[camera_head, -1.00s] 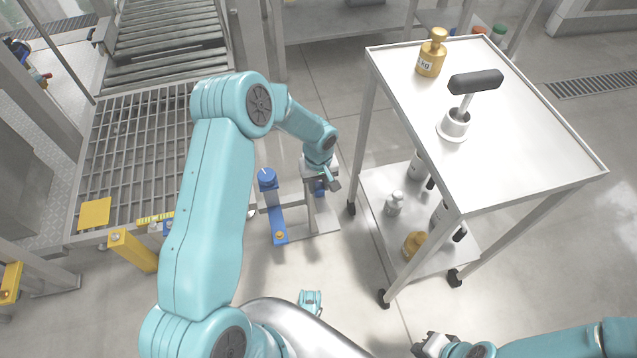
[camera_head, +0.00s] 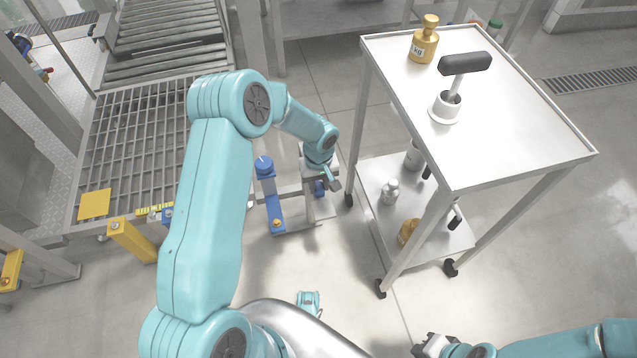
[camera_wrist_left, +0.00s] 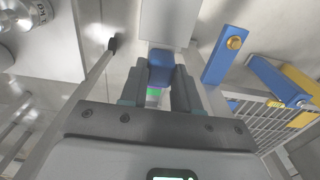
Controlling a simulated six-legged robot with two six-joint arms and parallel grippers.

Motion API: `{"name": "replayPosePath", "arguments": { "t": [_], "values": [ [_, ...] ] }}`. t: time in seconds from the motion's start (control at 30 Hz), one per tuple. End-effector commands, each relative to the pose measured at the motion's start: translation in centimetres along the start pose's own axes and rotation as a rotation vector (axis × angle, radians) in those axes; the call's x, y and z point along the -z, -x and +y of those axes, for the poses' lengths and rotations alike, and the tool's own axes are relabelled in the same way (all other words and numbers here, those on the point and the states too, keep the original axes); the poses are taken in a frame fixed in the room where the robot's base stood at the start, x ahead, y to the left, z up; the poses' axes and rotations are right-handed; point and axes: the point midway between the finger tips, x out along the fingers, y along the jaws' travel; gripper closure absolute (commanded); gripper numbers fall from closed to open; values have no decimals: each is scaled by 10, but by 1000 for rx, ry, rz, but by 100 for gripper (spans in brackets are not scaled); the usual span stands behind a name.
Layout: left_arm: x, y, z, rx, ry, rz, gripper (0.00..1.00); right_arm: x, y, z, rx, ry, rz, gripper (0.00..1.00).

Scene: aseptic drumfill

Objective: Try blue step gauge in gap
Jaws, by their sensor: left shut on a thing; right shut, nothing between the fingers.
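My left gripper (camera_head: 322,178) reaches down beside the metal stand, between the grating and the cart. In the left wrist view, its two fingers (camera_wrist_left: 160,92) are shut on a blue block, the blue step gauge (camera_wrist_left: 160,62), with a green patch below it. The gauge's far end is against or just in front of a pale grey block (camera_wrist_left: 168,22); I cannot tell if they touch. A little of the blue gauge (camera_head: 319,188) shows in the head view. I cannot make out the gap. My right gripper (camera_head: 430,346) is shut and empty at the bottom edge.
A blue arm with a gold knob (camera_head: 275,212) and a blue-topped post (camera_head: 264,168) stand left of my left gripper.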

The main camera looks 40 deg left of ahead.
Motion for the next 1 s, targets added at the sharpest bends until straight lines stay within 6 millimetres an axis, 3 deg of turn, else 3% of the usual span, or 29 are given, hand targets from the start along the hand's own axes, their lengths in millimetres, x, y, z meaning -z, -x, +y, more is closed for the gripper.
{"name": "replayPosePath", "arguments": {
  "t": [0.37, 0.4, 0.47, 0.8, 1.0],
  "values": [
    [1, -2, 0, 4, -1, -11, 100, 0, 0, 0, 0, 0, 0, 100],
    [1, -2, 0, 5, -1, -11, 62, 0, 0, 0, 0, 0, 0, 100],
    [2, -2, 0, 5, -1, -11, 43, 0, 0, 0, 0, 0, 0, 100],
    [4, 2, 0, 1, 0, -4, 43, 0, 1, 0, 0, 0, 0, 100],
    [6, 39, 1, -1, -1, -1, 43, 0, 12, -4, 0, 0, 0, 100]
  ]
}}
